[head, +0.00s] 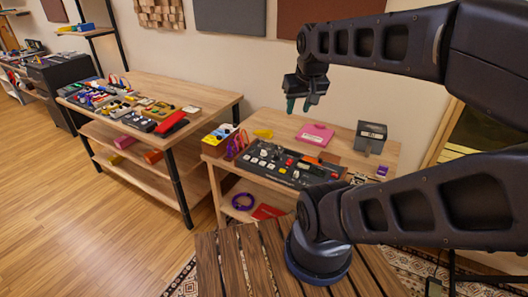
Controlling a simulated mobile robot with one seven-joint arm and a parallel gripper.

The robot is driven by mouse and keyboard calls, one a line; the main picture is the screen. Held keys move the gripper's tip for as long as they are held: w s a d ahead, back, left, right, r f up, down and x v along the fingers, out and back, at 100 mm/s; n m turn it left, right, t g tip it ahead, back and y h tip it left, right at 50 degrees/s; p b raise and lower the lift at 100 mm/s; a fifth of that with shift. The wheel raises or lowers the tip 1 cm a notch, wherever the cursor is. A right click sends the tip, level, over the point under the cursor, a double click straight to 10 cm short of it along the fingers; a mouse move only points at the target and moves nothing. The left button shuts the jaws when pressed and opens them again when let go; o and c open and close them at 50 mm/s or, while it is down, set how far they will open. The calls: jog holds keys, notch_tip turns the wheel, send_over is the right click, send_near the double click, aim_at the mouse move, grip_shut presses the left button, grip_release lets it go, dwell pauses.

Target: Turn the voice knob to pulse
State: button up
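A black control panel (264,172) with several white, red and orange knobs or buttons lies on the low wooden table (376,168) in the head view. Its labels are too small to read, so I cannot tell which control is the voice knob or where it points. My gripper (299,105) hangs in the air above and behind the panel, pointing down. Its two teal-tipped fingers are apart with nothing between them. It touches nothing. My arm hides the panel's near right end.
A pink item (316,134), a grey box (370,137) and a yellow box (215,138) stand around the panel. A purple ring (242,202) lies on the shelf below. A table with several small devices (128,106) stands at left. Floor at left is clear.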

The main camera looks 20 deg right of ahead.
jog(key=shift+o, duration=0.8)
jog(key=n+g, duration=0.5)
jog(key=n, duration=0.4)
send_over(264, 151)
notch_tip(264, 151, down, 30)
jog(key=r, duration=0.1)
jog(key=f, duration=1.1)
jog(key=shift+w, duration=0.2)
grip_shut()
